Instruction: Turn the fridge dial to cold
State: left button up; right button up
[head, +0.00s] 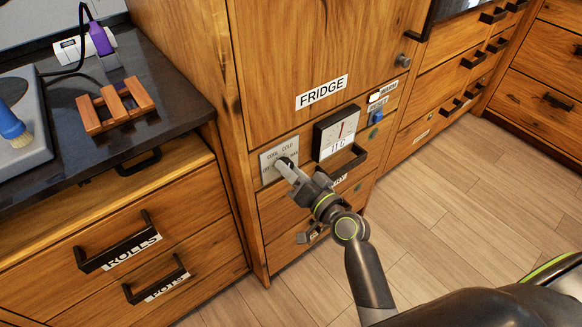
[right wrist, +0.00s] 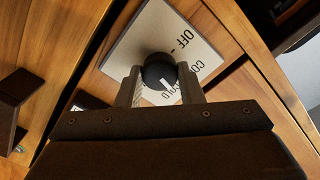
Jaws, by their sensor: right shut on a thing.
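The fridge dial (right wrist: 157,71) is a round black knob with a white mark, on a pale plate (head: 268,171) at the left of the panel under the FRIDGE label (head: 322,92). The plate (right wrist: 150,35) reads OFF, COOL and COLD in the right wrist view, with the lettering partly covered. The white mark points to the lower right there; which word it meets I cannot tell. My right gripper (head: 283,165) is shut on the dial, one finger on each side (right wrist: 160,85). In the head view the gripper largely hides the knob. My left gripper is out of view.
A gauge (head: 337,133) with a red needle reads 11 C beside the plate. A black handle (head: 345,165) juts out just below it. A blue knob (head: 376,117) sits further right. The counter (head: 185,98) at left holds a wooden rack (head: 115,104). The floor is clear.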

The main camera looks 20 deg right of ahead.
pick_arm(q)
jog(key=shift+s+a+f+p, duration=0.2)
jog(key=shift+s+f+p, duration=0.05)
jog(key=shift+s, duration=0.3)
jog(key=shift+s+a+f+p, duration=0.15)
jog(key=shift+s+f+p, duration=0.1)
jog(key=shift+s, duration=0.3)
pick_arm(e)
jog(key=m, duration=0.3)
jog(key=shift+m, duration=0.3)
jog(key=o, duration=1)
